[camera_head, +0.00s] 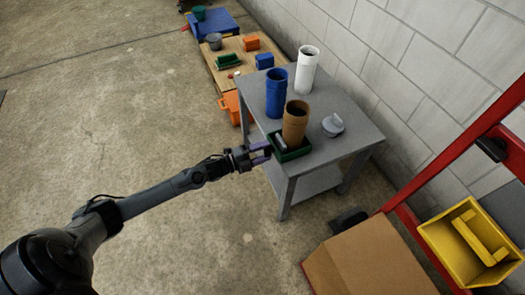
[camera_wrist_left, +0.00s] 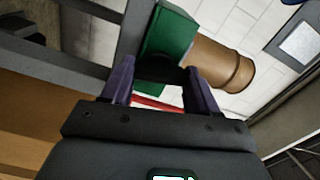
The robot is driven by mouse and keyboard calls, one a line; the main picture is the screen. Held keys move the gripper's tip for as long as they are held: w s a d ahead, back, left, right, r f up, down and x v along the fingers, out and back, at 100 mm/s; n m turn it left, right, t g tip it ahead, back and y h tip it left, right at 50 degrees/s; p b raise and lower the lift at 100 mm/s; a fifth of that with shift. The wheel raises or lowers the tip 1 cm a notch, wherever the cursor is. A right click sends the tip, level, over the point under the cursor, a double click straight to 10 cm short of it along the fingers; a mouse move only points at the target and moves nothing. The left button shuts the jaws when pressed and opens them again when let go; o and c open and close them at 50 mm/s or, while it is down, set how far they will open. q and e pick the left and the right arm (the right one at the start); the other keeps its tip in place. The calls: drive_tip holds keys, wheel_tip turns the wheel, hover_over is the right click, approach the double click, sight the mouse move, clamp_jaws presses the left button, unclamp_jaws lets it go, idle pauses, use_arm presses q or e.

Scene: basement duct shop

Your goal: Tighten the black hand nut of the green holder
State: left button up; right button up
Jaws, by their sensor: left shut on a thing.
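The green holder (camera_head: 293,155) sits at the near edge of the grey table, with a tan cylinder (camera_head: 295,122) standing in it. The holder also shows in the left wrist view (camera_wrist_left: 168,32), with the tan cylinder beside it (camera_wrist_left: 222,66). My left gripper (camera_head: 268,150) reaches the holder's near left side from the left. In the wrist view its purple fingers (camera_wrist_left: 160,82) are shut on the dark hand nut (camera_wrist_left: 160,74), which lies against the holder. The fingers hide much of the nut. My right gripper is in neither view.
On the grey table (camera_head: 350,128) stand a blue cylinder (camera_head: 276,93), a white cylinder (camera_head: 307,70) and a grey lidded piece (camera_head: 333,125). A low wooden table (camera_head: 228,48) with small parts is behind. A cardboard box (camera_head: 370,262) and yellow bin (camera_head: 468,243) are at the right.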

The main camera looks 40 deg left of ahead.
use_arm(q)
drive_tip(key=shift+m, duration=1.2)
drive_tip(key=o, duration=1.1)
drive_tip(key=shift+c, duration=0.2)
drive_tip(key=shift+s, duration=0.1)
drive_tip(key=p+v, duration=0.4)
drive_tip(key=v, duration=0.6)
drive_tip(key=shift+s+a, duration=0.25)
